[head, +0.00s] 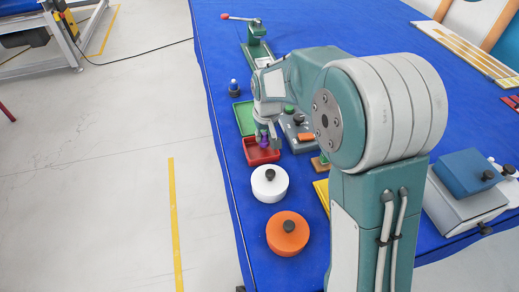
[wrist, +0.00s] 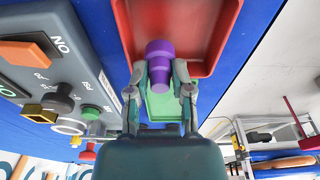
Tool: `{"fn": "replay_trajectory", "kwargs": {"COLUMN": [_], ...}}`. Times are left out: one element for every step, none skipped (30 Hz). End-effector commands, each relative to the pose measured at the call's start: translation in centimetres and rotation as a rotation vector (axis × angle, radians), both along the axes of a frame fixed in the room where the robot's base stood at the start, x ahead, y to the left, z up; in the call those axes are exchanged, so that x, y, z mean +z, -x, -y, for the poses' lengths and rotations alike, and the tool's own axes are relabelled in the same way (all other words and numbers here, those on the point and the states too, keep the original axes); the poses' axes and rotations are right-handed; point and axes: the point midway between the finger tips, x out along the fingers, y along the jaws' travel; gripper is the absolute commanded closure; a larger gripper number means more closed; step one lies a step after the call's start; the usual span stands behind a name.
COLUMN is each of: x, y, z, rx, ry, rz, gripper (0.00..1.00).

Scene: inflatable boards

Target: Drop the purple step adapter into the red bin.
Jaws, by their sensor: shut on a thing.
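The purple step adapter (wrist: 159,64) is a stepped cylinder, held between the two fingers of my gripper (wrist: 160,82) in the wrist view. In the head view the adapter (head: 264,143) shows small below my gripper (head: 266,130), over the red bin (head: 258,158). The red bin is a shallow open tray, and it also shows in the wrist view (wrist: 205,65). My gripper is shut on the adapter. I cannot tell exactly how high the adapter is above the bin's floor.
A green bin (head: 243,118) adjoins the red one. A white round pot (head: 269,183) and an orange one (head: 288,233) stand in front. A grey control panel (wrist: 50,70) with knobs and an orange switch is beside the bins. The blue table's left edge is close.

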Motion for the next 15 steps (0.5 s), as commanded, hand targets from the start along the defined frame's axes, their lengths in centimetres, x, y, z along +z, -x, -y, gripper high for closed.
{"fn": "replay_trajectory", "kwargs": {"x": [0.01,0.01,0.02,0.02,0.02,0.03,0.03,0.03,0.03,0.03,0.03,0.02,0.02,0.04,0.14], "y": [0.00,0.00,0.00,0.00,0.01,0.00,0.00,0.00,0.01,0.00,0.00,0.01,0.01,0.00,0.01], "z": [0.00,0.02,0.04,0.06,0.07,0.08,0.08,0.08,0.07,0.06,0.05,0.03,0.02,0.01,0.00], "rx": [0.000,0.000,0.000,0.000,0.000,0.000,0.000,0.000,0.000,0.000,0.000,0.000,0.000,0.000,0.000], "ry": [0.000,0.000,0.000,-0.001,-0.001,-0.001,-0.001,-0.001,-0.001,-0.001,-0.001,0.000,0.000,0.000,0.000], "rz": [0.000,0.000,0.000,0.000,0.000,0.000,0.000,0.000,0.000,0.000,0.000,0.000,0.000,0.000,0.000], "gripper": [0.62,0.49,0.31,0.31,0.31,0.31,0.31,0.31,0.31,0.31,0.31,0.31,0.31,0.31,0.31]}}
